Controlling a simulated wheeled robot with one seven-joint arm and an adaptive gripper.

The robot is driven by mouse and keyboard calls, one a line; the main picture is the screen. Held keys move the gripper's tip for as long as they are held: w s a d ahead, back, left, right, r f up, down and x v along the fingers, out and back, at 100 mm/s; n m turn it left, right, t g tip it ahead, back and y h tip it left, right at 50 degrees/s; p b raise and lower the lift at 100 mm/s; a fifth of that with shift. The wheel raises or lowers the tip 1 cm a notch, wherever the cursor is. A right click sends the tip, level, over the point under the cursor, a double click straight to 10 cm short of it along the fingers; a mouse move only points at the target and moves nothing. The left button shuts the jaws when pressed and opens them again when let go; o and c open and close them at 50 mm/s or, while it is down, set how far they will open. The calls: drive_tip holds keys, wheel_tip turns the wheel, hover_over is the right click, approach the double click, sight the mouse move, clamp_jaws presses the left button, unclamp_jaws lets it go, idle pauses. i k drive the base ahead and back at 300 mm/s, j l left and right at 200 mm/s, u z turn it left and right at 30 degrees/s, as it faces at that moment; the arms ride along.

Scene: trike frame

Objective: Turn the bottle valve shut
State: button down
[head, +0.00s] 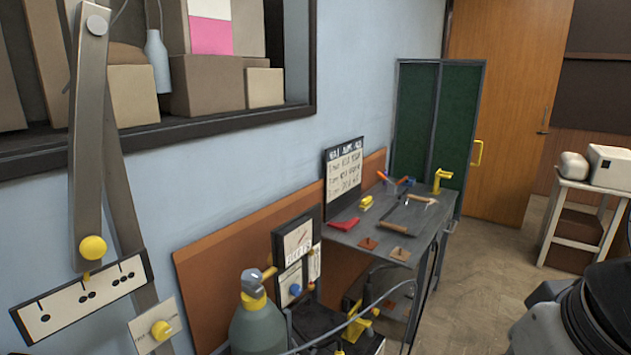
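A grey-green gas bottle (259,327) stands upright at the bottom of the head view, its lower part cut off by the frame edge. A grey valve (251,281) with a yellow collar sits on its neck. A small tan or orange piece (269,272) sticks out to the right of the valve top. I cannot tell from this view whether the valve is open or shut. A part of my own arm shows at the lower right, apart from the bottle. My gripper is not in view.
A panel with a gauge and a blue knob (295,290) stands just right of the bottle. A hose (365,305) curves nearby. A workbench (383,237) with tools is behind. A lever panel (85,295) with yellow knobs is at left. Floor (497,262) is clear right of the bench.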

sight(252, 277)
drive_tip(key=i+l+z, duration=0.25)
drive_tip(key=i, duration=0.6)
drive_tip(key=j, duration=0.1)
